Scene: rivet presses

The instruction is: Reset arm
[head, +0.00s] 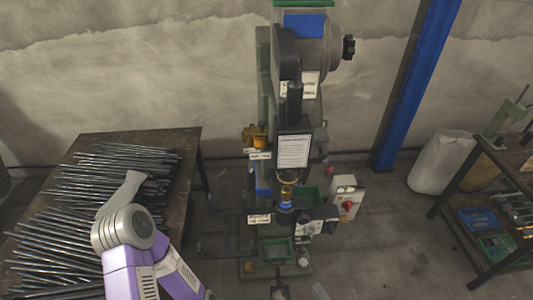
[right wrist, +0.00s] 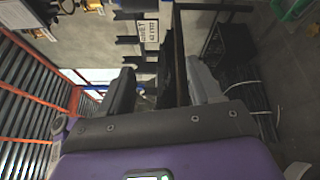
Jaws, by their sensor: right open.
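My right gripper (right wrist: 162,92) is open in the right wrist view, its two grey fingers apart. Nothing is clearly held between them; a dark upright bar and a pale surface show behind the gap. In the head view a purple and grey part of my arm (head: 130,228) is at the lower left, in front of the table of rods. I cannot make out gripper fingertips clearly there. My left gripper does not show clearly in either view.
The rivet press (head: 308,55) stands in the middle before a concrete wall. A dark table (head: 180,137) with many metal rods (head: 60,235) is at the left. A blue post (head: 415,85), a white sack (head: 440,160) and a shelf (head: 465,185) are at the right. An orange rack (right wrist: 35,55) shows in the wrist view.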

